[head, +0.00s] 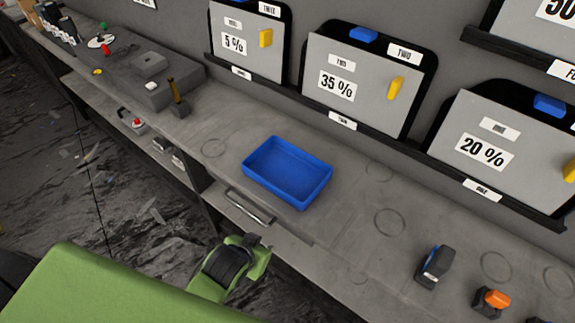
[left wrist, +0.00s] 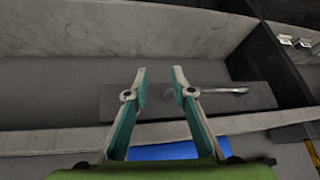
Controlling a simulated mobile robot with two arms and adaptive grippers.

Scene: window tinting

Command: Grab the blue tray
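The blue tray (head: 288,172) is an empty, shallow rectangular box on the grey worktop, close to its front edge. In the left wrist view only a strip of the blue tray (left wrist: 165,151) shows, between and beyond the bases of my fingers. My left gripper (left wrist: 160,74) is open, with two pale and teal fingers apart and nothing between them. In the head view the green end of my left arm is below and in front of the tray, apart from it; its fingers cannot be made out there. My right gripper is not in view.
A metal handle (head: 249,207) sits on the front below the tray. A dark tool with an orange top (head: 491,301) and a small black device (head: 434,266) stand at the right. A grey block (head: 149,87) stands at the left. Percent-marked panels (head: 365,78) line the wall.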

